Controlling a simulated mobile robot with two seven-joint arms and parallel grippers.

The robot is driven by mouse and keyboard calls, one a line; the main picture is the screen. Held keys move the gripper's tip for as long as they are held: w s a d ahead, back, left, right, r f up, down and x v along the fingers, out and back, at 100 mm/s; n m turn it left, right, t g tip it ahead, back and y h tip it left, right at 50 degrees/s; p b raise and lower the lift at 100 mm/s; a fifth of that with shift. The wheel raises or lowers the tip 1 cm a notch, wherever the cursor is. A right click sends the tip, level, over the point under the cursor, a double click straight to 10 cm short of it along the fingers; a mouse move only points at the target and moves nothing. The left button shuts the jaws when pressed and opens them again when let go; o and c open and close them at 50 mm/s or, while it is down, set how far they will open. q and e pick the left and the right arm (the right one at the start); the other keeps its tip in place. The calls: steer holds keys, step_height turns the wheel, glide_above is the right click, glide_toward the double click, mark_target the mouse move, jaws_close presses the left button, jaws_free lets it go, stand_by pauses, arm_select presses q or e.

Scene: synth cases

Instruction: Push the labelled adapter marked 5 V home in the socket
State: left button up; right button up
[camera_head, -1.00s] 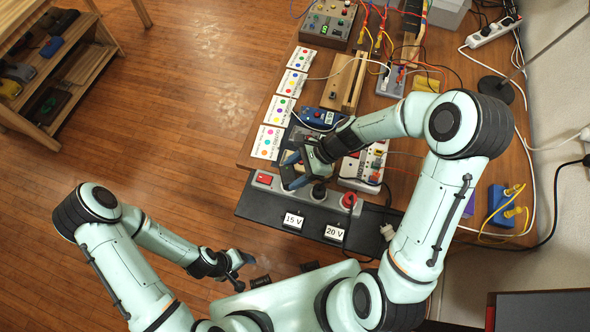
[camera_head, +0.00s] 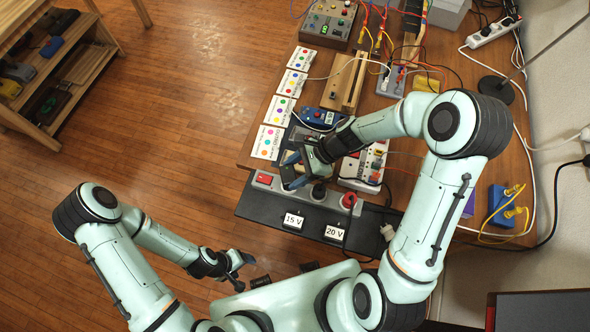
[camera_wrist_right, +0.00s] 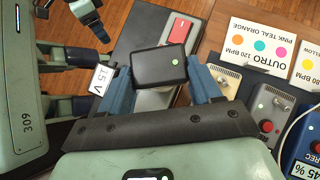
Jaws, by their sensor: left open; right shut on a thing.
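A black adapter (camera_wrist_right: 160,67) with a small green light shows in the right wrist view. My right gripper (camera_head: 294,171) is shut on it, with a blue finger on each side. No 5 V mark is readable on the face I see. The adapter is over the grey socket strip (camera_head: 333,198), near its red switch (camera_wrist_right: 180,29). I cannot tell whether a gap is left under it. The strip's holes beneath are hidden. My left gripper (camera_head: 243,271) is open and empty, low in the head view, off the strip.
Tags reading 15 V (camera_head: 292,221) and 20 V (camera_head: 334,233) are in front of the strip. A dark plug (camera_head: 318,191) and a red round part (camera_head: 349,200) are on the strip. Coloured cards (camera_head: 267,142) and devices crowd the table behind. Open floor lies left.

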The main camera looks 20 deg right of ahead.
arm_select(q)
steer(key=shift+s+f+b, duration=0.6)
steer(key=shift+s+f, duration=0.05)
steer(key=shift+f, duration=0.2)
arm_select(e)
steer(key=shift+f, duration=1.1)
steer(key=o, duration=1.2)
arm_select(q)
steer(key=shift+w+r+p, duration=0.8)
steer(key=shift+r, duration=0.25)
arm_select(e)
steer(key=v, duration=1.3)
steer(key=shift+r, duration=0.2)
